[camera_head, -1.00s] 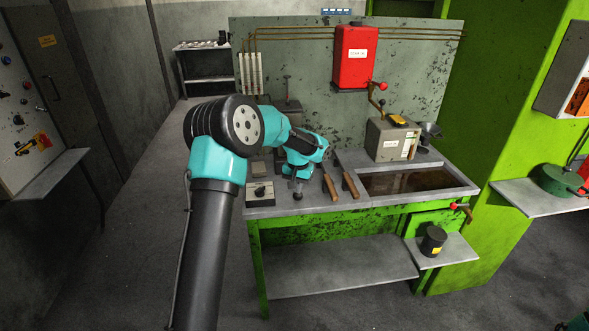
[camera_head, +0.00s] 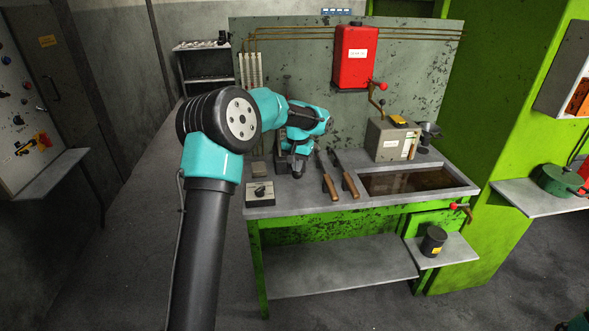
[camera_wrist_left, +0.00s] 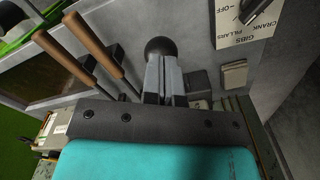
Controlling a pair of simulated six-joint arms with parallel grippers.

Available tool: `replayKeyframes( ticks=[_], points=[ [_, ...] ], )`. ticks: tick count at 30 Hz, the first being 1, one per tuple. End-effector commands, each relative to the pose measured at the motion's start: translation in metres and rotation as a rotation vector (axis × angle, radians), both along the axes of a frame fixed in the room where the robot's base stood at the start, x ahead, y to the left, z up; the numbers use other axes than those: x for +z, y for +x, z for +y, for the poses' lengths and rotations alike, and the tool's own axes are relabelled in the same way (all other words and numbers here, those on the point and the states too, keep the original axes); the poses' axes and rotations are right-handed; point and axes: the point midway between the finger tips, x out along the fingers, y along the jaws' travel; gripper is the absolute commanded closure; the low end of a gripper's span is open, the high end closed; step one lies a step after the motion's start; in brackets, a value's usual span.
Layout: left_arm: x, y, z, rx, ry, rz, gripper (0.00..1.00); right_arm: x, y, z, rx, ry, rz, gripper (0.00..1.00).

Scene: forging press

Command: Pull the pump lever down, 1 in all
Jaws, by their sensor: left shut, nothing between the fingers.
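My left arm reaches over the bench from the left. Its gripper (camera_head: 296,168) is low over the back left of the bench, pointing down, between the selector box and the wooden-handled tools. In the left wrist view the gripper's fingers (camera_wrist_left: 163,80) are shut with nothing between them. A black ball knob (camera_wrist_left: 158,48) shows right at the fingertips; I take it for the pump lever's end, and cannot tell whether they touch. The lever's shaft and base are hidden by my arm in the head view. My right gripper is out of view.
A selector box (camera_head: 260,194) stands on the bench left of my gripper. Two wooden-handled tools (camera_head: 330,187) lie to its right, beside a sunken trough (camera_head: 420,180). A grey box (camera_head: 388,141) and red wall box (camera_head: 355,56) stand further right.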

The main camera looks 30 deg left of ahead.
Motion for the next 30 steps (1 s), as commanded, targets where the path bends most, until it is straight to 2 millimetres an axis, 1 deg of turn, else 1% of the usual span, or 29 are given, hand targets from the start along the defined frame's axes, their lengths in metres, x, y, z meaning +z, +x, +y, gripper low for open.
replayKeyframes(
  ticks=[6,9,30],
  points=[
    [0.020,0.003,0.002,0.001,0.000,-0.002,1.00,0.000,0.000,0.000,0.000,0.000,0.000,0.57],
    [0.026,0.004,0.003,0.001,0.001,-0.001,1.00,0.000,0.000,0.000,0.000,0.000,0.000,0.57],
    [0.027,0.004,0.003,0.000,0.000,0.000,1.00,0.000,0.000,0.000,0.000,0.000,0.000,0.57]
  ],
)
